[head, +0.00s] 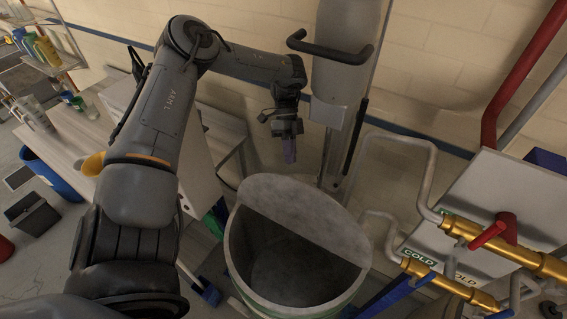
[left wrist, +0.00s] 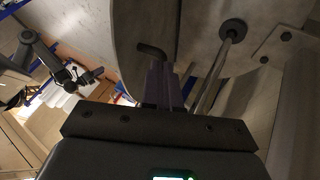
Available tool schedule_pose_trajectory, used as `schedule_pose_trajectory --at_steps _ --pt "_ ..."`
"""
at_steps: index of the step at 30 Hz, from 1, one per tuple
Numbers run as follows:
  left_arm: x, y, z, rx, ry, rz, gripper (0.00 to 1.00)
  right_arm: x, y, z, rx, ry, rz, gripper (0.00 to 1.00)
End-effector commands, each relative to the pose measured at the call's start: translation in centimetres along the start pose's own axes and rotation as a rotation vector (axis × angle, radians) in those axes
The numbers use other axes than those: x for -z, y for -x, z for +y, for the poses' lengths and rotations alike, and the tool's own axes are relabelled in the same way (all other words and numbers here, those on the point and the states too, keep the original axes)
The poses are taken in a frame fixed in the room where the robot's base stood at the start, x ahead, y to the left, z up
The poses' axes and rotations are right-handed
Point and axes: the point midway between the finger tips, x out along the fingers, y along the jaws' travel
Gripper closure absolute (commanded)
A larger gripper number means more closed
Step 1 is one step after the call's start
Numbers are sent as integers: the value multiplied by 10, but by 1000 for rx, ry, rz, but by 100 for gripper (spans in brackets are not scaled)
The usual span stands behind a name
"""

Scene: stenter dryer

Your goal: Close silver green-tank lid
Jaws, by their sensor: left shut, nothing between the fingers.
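The silver tank (head: 237,270) has a green band near its rim and stands at the bottom middle of the head view. Its mouth is open at the front, showing the grey inside. The half-round silver lid (head: 305,215) stands raised at the back of the mouth, its straight edge across the tank. My left gripper (head: 289,152) is shut and empty, pointing down just behind the lid's curved edge. In the left wrist view its purple-grey fingers (left wrist: 162,85) are together beside a dark bent handle (left wrist: 151,50) on a pale surface; contact is unclear.
A grey column (head: 340,75) rises behind the tank. Brass pipes (head: 480,285) with a red valve handle (head: 493,231) are at the right. A wooden table (head: 75,140) and blue bin (head: 50,175) are at the left. A dark jointed arm (left wrist: 38,52) shows in the left wrist view.

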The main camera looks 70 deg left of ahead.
Motion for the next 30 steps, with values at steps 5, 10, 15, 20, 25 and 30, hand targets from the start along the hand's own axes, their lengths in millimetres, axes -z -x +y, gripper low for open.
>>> schedule_pose_trajectory --at_steps 5,10,15,20,25,30 --pt "5 -14 17 1 -2 6 100 7 20 0 4 -3 0 57" --pt "3 -21 30 0 0 3 100 12 33 -1 7 -7 5 57" --pt "3 -26 36 1 1 0 100 14 38 -1 9 -9 6 57" --pt "2 -28 37 1 1 -1 100 14 38 -1 9 -9 6 57" --pt "2 -28 37 1 1 -1 100 14 38 -1 8 -8 5 57" --pt "2 -27 37 4 -1 -1 100 14 38 0 6 -5 4 57"
